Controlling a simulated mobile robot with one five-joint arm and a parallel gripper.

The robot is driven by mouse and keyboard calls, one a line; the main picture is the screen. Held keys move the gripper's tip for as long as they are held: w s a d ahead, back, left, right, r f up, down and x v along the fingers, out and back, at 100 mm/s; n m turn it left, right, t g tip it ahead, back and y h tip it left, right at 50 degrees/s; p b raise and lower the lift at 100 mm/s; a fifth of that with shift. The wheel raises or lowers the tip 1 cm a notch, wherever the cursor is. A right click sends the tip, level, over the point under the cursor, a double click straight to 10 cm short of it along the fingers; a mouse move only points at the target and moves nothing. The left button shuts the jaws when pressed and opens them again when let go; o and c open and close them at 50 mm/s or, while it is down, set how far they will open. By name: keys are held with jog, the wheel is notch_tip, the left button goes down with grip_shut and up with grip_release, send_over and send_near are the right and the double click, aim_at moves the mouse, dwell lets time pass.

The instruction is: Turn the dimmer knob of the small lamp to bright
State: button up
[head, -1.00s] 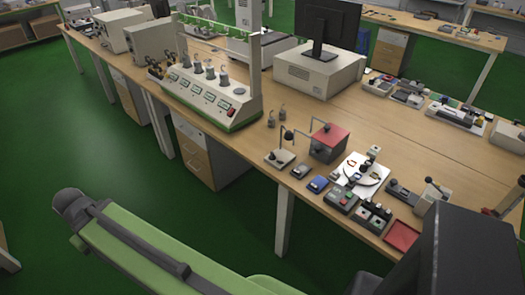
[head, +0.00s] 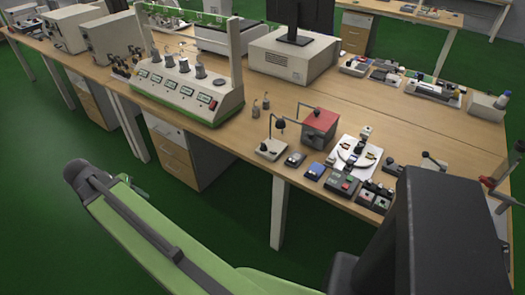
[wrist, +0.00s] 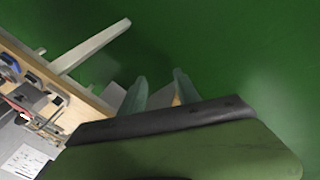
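In the head view a small lamp (head: 271,150) stands on the near edge of the wooden bench, with a pale square base, a thin bent post and a dark shade. A dimmer knob on it is too small to make out clearly. My gripper (wrist: 158,84) shows in the wrist view, its two greenish fingers apart with nothing between them. It is over the green floor, away from the lamp. The gripper cannot be made out in the head view, where my green arm crosses the lower left.
A red-topped box (head: 318,128) stands right of the lamp. A small dark switch box (head: 295,160) and a blue box (head: 316,170) lie along the front edge. A large white apparatus (head: 190,92) stands to the left. Green floor lies open in front of the bench.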

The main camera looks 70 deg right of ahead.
jog(key=s+d+m+g+h+b, duration=0.2)
jog(key=s+d+m, duration=0.25)
jog(key=d, duration=0.55)
jog(key=s+d+m+g+h+b, duration=0.15)
jog(key=s+d+m, duration=0.3)
jog(key=d, duration=0.55)
jog(key=m+g+h+b, duration=0.25)
jog(key=m+g, duration=0.25)
jog(key=m, duration=0.3)
send_near(263, 144)
jog(key=shift+t+y, duration=0.25)
jog(key=shift+y, duration=0.25)
jog(key=b+x, duration=0.2)
jog(key=x, duration=0.1)
jog(key=b+x, duration=0.2)
jog(key=x, duration=0.2)
jog(key=r+b+x, duration=0.1)
jog(key=b+x, duration=0.1)
jog(key=x, duration=0.1)
jog(key=shift+s+d+f+b, duration=0.1)
jog(key=shift+s+d+b, duration=0.1)
jog(key=shift+d+b, duration=0.2)
jog(key=shift+a, duration=0.1)
grip_shut()
